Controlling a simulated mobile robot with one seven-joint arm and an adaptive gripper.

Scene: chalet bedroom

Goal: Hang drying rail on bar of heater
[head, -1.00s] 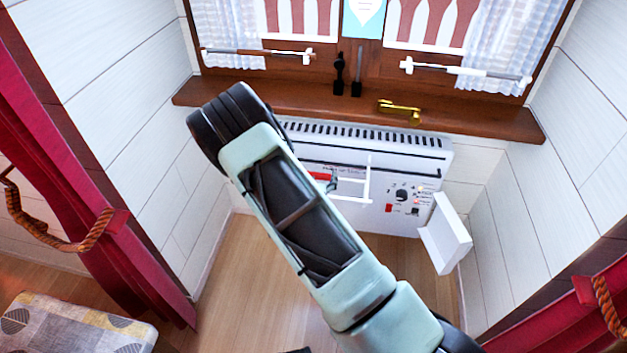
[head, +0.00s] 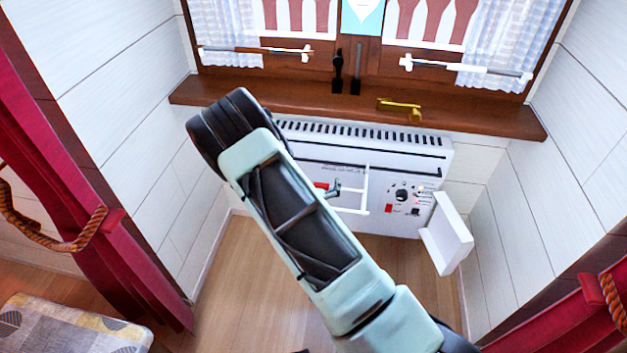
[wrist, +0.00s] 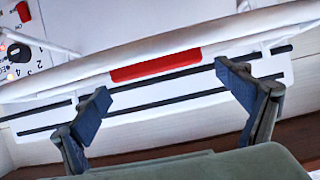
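The white drying rail (head: 366,188) is a thin frame in front of the heater (head: 290,134) in the head view, partly hidden by my arm. In the wrist view its long white edge (wrist: 230,38) crosses slantwise, with a red strip (wrist: 156,65) along it. The dark bar of the heater (head: 397,173) runs across its front, close to the rail's upper part. I cannot tell whether the rail hooks over it. My gripper (wrist: 167,101) is open, its blue-grey fingers wide apart below the red strip in the picture. One fingertip (head: 335,188) shows beside red in the head view.
The heater has a dial (head: 401,194) at right, with an open white flap (head: 446,233) beside it. A wooden sill (head: 470,118) with a brass handle (head: 400,109) overhangs it. White walls and red curtains (head: 70,190) flank the alcove; the floor (head: 255,250) is clear.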

